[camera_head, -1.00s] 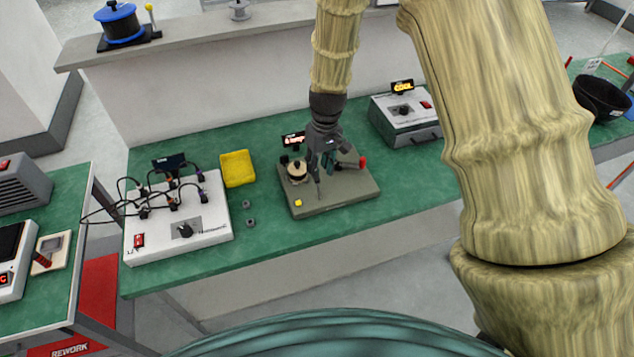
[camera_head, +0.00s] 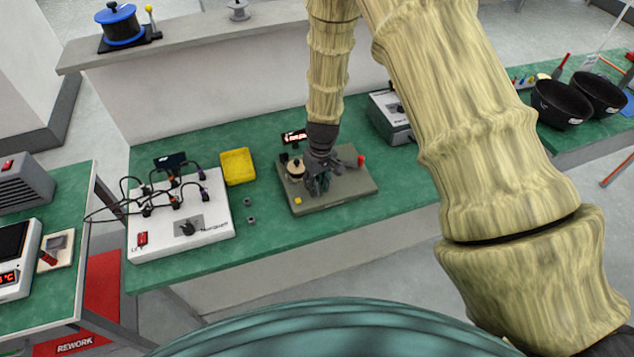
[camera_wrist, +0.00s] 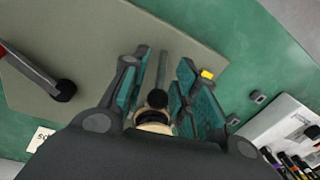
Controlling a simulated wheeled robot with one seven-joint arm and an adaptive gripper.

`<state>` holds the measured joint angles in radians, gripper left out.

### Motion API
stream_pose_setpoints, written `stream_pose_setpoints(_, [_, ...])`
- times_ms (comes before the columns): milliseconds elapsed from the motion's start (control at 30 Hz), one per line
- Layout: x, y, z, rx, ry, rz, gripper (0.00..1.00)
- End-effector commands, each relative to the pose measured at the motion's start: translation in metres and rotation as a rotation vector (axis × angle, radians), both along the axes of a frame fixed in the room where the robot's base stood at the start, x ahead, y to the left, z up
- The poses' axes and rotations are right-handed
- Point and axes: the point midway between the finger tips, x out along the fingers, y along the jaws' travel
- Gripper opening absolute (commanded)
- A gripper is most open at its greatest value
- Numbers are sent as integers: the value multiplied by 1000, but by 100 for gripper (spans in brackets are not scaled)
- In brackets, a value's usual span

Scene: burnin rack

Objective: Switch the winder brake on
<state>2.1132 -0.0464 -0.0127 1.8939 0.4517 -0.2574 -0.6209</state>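The winder (camera_head: 345,198) is a grey-green plate on the green bench, with a small lit display (camera_head: 294,137) at its back. A cream spool with a black knob (camera_head: 295,170) stands at its left. A red-ended handle (camera_head: 361,160) is at its right, and a small yellow block (camera_head: 297,201) is at its front left. My gripper (camera_head: 318,188) is low over the plate, fingers down and apart. In the wrist view, a grey bar (camera_wrist: 162,66) and the black knob (camera_wrist: 157,98) show between the fingers (camera_wrist: 160,85); contact cannot be told. I cannot tell which part is the brake.
A white wired test box (camera_head: 205,240) and a yellow tray (camera_head: 238,167) stand to the left, with two small grey pieces (camera_head: 250,211) between. A grey box (camera_head: 385,115) stands behind right, partly hidden by my arm. Black bowls (camera_head: 560,103) are at far right.

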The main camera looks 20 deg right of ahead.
Motion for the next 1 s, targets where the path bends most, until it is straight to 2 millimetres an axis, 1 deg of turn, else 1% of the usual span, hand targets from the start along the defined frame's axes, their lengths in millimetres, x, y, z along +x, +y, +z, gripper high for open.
stream_pose_setpoints(200, [0,0,-1,0,0,0,29])
stream_pose_setpoints(233, [0,0,0,0,0,0,27])
stream_pose_setpoints(300, [0,0,0,0,0,0,15])
stream_pose_setpoints(367, [0,0,0,0,0,0,4])
stream_pose_setpoints(400, [0,0,0,0,0,0,0])
stream_pose_setpoints(1000, [1,0,1,0,-7,1,0])
